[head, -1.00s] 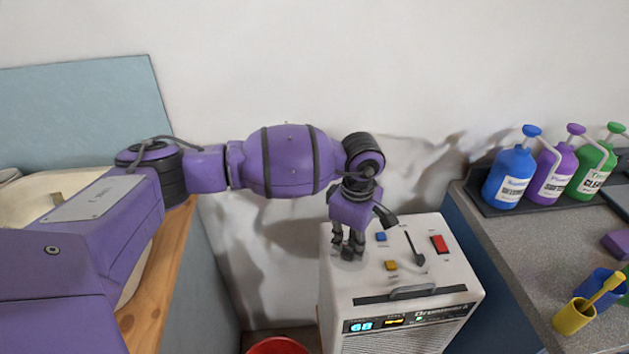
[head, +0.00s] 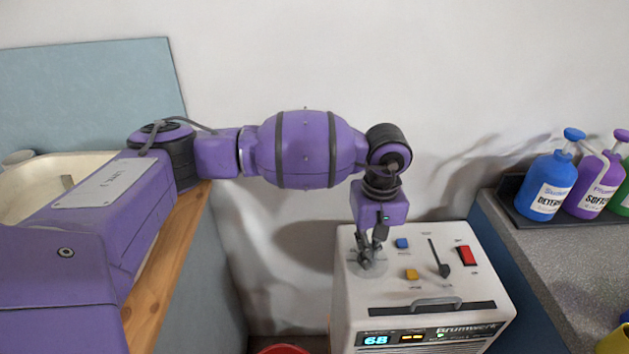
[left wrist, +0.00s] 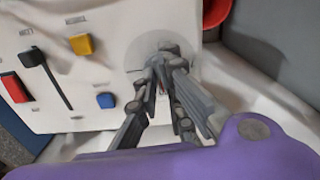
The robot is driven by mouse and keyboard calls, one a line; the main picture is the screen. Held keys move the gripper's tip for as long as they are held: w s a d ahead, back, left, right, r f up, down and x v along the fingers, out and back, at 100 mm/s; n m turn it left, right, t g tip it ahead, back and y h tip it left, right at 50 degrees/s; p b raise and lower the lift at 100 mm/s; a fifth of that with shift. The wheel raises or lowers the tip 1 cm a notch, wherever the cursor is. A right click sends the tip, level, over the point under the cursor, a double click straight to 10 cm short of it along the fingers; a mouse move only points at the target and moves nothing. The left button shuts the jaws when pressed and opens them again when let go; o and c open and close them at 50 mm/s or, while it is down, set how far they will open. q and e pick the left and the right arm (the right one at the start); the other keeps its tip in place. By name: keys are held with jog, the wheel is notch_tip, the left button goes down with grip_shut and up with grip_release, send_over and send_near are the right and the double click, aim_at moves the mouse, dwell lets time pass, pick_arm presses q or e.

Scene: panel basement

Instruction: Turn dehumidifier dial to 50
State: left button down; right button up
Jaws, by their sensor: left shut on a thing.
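The white dehumidifier (head: 400,290) stands between two counters, and its blue display (head: 376,340) reads 68. The round dial (head: 356,264) is at the left of its top panel, largely covered by my fingers. In the left wrist view, the pale dial disc (left wrist: 143,60) shows around the fingertips. My left gripper (head: 371,262) points down over the dial and is shut on its knob; it also shows in the left wrist view (left wrist: 162,62). The knob itself is mostly hidden between the fingers. My right gripper is not in view.
On the same panel are a blue button (head: 402,243), a yellow button (head: 411,274), a slider (head: 443,268) and a red switch (head: 466,255). A carry handle (head: 437,303) lies at the front. Bottles (head: 550,185) stand on the right counter. A red bucket (head: 280,349) is below left.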

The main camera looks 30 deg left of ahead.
pick_arm(q)
jog(key=shift+w+r+m, duration=0.1)
jog(key=shift+m, duration=0.3)
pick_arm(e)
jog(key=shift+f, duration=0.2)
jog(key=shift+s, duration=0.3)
pick_arm(q)
jog(key=c, duration=1.9)
grip_release()
jog(key=shift+o, duration=0.2)
jog(key=shift+r, duration=0.15)
notch_tip(320, 180, up, 12)
jog(key=shift+f, duration=0.3)
